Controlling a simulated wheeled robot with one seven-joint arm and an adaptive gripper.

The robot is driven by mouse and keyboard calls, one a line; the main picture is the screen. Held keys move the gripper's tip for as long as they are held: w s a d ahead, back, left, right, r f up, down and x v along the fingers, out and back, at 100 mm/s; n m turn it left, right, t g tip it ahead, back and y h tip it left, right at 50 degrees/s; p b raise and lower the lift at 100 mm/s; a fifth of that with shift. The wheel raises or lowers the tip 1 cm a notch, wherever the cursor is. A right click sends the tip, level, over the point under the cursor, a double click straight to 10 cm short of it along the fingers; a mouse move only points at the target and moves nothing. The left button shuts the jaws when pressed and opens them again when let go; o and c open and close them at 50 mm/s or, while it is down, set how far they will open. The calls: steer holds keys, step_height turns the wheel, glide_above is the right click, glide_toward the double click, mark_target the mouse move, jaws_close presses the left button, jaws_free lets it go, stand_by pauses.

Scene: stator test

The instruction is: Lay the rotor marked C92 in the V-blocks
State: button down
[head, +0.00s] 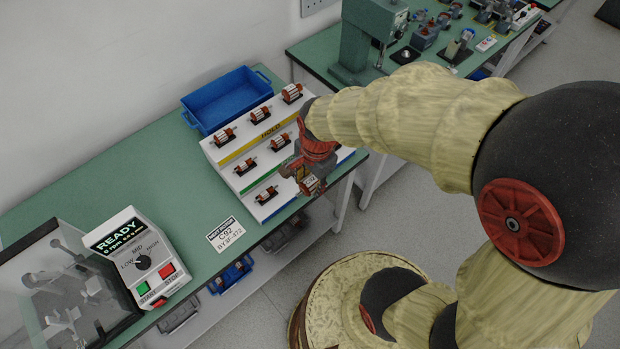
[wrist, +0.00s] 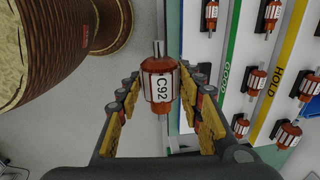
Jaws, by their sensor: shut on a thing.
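My gripper (head: 306,172) is shut on a copper-red rotor (wrist: 160,88) with a white label reading C92. The rotor also shows in the head view (head: 312,184), held in the air in front of the stepped rack. In the wrist view the fingers (wrist: 163,104) lie on either side of it, and its steel shaft points up the picture. At the left of the head view, a tester with a clear cover (head: 62,275) holds grey fixtures. The V-blocks cannot be made out clearly there.
A white stepped rack (head: 225,158) with HOLD and GOOD strips carries several rotors close by my gripper. A blue bin (head: 228,98) stands behind it. A control box (head: 135,255) reading READY and a C92 card (head: 226,234) are on the green bench (head: 150,180).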

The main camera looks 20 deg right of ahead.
mark_target(310, 179)
steer(key=shift+r, duration=0.1)
steer(key=shift+r+p, duration=2.05)
steer(key=shift+r, duration=0.45)
